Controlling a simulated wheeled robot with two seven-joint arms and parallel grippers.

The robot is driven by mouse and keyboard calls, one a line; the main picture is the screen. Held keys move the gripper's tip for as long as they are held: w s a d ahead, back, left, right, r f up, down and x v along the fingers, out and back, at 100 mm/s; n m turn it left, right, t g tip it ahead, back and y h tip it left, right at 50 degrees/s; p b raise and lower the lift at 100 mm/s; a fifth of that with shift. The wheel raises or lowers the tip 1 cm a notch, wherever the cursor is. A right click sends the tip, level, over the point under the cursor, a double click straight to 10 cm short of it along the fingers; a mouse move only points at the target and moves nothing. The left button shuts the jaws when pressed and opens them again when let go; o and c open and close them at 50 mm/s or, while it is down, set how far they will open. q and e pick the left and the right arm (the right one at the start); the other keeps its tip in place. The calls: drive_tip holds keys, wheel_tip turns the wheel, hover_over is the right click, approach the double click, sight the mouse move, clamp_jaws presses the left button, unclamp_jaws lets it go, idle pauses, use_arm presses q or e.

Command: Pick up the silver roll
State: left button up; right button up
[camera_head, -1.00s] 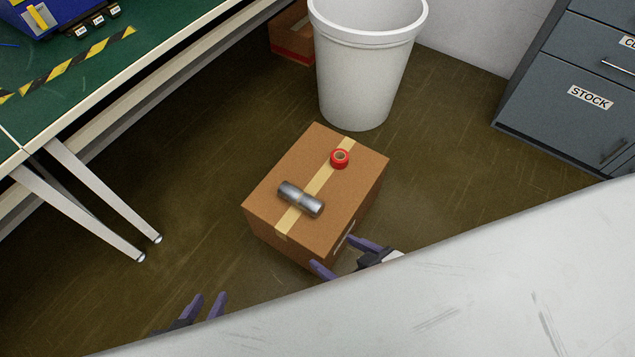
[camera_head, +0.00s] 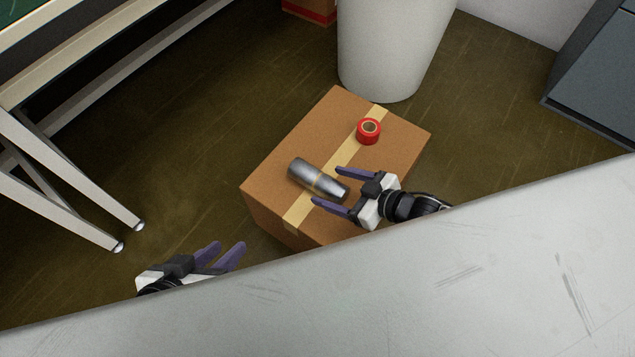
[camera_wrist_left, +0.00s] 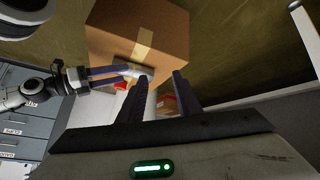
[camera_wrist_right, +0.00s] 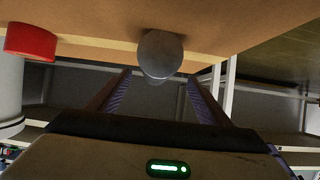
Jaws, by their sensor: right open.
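The silver roll (camera_head: 317,179) lies on top of a cardboard box (camera_head: 290,140), across its tape strip. My right gripper (camera_head: 327,187) is open at the roll's near right end, its fingers pointing left toward it. In the right wrist view, the roll's round end (camera_wrist_right: 160,54) shows just beyond and between the two open fingers (camera_wrist_right: 158,85). I cannot tell whether they touch it. My left gripper (camera_head: 227,254) is open and empty, low at the left, apart from the box. In the left wrist view its fingers (camera_wrist_left: 155,85) stand apart with nothing held.
A red tape roll (camera_head: 369,131) sits on the box behind the silver roll. A white bin (camera_head: 393,50) stands behind the box. A table with pale legs (camera_head: 75,185) is at left, a grey cabinet (camera_head: 597,85) at right. Floor between table and box is clear.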

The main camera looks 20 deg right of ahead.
sight(318, 181)
drive_tip(key=shift+w+a+f, duration=0.35)
drive_tip(key=shift+w+f, duration=0.1)
drive_tip(key=b+x, duration=0.1)
drive_tip(key=x, duration=0.1)
drive_tip(key=b+x, duration=0.2)
drive_tip(key=shift+w+d+f, duration=0.15)
drive_tip(key=shift+w+f, duration=0.15)
drive_tip(key=shift+w, duration=0.2)
use_arm(q)
drive_tip(key=d+r, duration=0.1)
drive_tip(key=w+d+r+t+h, duration=0.1)
drive_tip(key=shift+d+r+h, duration=0.1)
drive_tip(key=shift+r+h, duration=0.2)
drive_tip(key=shift+r, duration=0.05)
use_arm(e)
drive_tip(key=c, duration=1.1)
